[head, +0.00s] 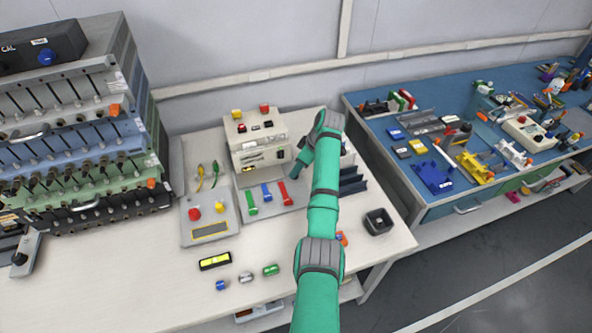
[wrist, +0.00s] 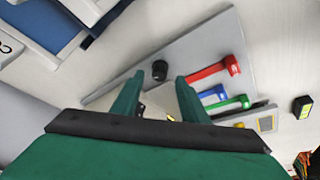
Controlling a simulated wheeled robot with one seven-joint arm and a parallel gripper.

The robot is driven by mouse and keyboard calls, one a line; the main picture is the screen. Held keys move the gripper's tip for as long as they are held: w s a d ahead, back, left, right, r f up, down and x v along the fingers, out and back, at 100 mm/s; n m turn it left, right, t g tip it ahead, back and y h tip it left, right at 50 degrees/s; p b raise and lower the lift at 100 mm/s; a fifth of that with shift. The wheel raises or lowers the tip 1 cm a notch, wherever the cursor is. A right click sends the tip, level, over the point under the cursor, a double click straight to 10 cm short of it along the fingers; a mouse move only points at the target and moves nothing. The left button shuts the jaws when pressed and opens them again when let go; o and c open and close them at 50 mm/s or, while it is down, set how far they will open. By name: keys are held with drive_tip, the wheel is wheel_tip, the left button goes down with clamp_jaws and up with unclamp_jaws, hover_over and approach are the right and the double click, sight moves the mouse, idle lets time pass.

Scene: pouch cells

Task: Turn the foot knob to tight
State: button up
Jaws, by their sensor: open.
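A small black knob (wrist: 160,70), which looks like the foot knob, stands on a grey plate (wrist: 205,40) in the wrist view. I cannot read any mark showing how tight it is. In the head view my arm seems to hide it. The plate also carries a red lever (wrist: 213,69), a blue lever (wrist: 212,94) and a green lever (wrist: 230,105). My gripper (wrist: 157,82) is open and empty, with its two green fingers on either side of the knob in the picture. I cannot tell whether they touch it. The gripper also shows beside the red lever in the head view (head: 296,170).
A cream unit (head: 262,145) with coloured buttons stands behind the plate. A grey box with a red button (head: 208,224) is on its left, a black bin (head: 378,221) on its right. A spirit level (head: 215,261) and small parts lie in front. Tall equipment stacks fill the left.

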drive_tip(key=shift+x, duration=1.35)
drive_tip(key=shift+c, duration=0.2)
clamp_jaws()
